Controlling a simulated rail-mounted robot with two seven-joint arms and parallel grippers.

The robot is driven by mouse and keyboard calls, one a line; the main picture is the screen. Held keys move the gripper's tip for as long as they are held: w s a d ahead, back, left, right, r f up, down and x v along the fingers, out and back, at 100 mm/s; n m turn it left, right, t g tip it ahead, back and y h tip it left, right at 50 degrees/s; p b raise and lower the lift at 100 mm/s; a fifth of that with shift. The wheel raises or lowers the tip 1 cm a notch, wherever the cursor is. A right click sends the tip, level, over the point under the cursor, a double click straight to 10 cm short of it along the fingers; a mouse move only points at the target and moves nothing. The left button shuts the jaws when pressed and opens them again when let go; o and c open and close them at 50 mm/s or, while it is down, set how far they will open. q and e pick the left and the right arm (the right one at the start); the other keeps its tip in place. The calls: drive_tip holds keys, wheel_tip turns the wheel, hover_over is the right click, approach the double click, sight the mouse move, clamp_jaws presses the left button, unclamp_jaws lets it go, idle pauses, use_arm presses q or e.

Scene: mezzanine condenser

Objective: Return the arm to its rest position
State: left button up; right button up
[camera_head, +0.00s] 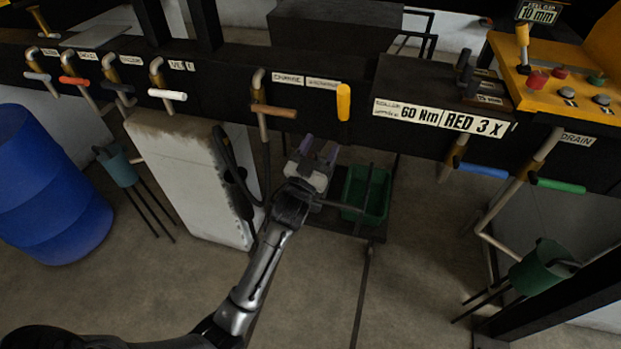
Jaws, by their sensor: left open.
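My left arm (262,268) reaches in from the lower left toward the middle of the view. Its gripper (317,150) points away from me, with two purplish fingers standing apart. It is open, and I see nothing between the fingers. It is below the front edge of the dark bench in the picture, just left of a green bin (366,192). I cannot tell whether it touches anything. My right gripper is not in view.
The dark bench (222,75) carries several coloured valve handles. A white panel (185,175) with a black hose stands left of my gripper. A blue drum (48,190) is far left. An orange control box (560,90) is upper right. Open floor lies in front.

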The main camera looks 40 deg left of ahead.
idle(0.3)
use_arm(q)
wheel_tip(320, 180, down, 6)
drive_tip(key=a+n+g, duration=0.1)
drive_tip(key=a+g, duration=0.1)
drive_tip(key=g, duration=0.4)
drive_tip(key=s+d+f+m+g+h, duration=0.2)
drive_tip(key=s+d+f+g+h, duration=0.25)
drive_tip(key=s, duration=0.55)
drive_tip(key=s+d+f+m+g+h, duration=0.1)
drive_tip(key=s+d+f+m+g, duration=0.1)
drive_tip(key=s+d+f+g, duration=0.5)
drive_tip(key=s+d+f, duration=0.1)
drive_tip(key=s+f, duration=0.2)
drive_tip(key=s, duration=0.4)
drive_tip(key=s+d+f+g, duration=0.1)
drive_tip(key=s+f, duration=0.2)
drive_tip(key=s, duration=0.3)
drive_tip(key=s+d+f, duration=0.1)
drive_tip(key=s+f, duration=0.2)
drive_tip(key=s, duration=0.4)
wheel_tip(320, 180, up, 34)
drive_tip(key=p, duration=3.3)
drive_tip(key=shift+w+m+p, duration=0.3)
drive_tip(key=shift+w, duration=0.05)
drive_tip(key=shift+d+f, duration=0.1)
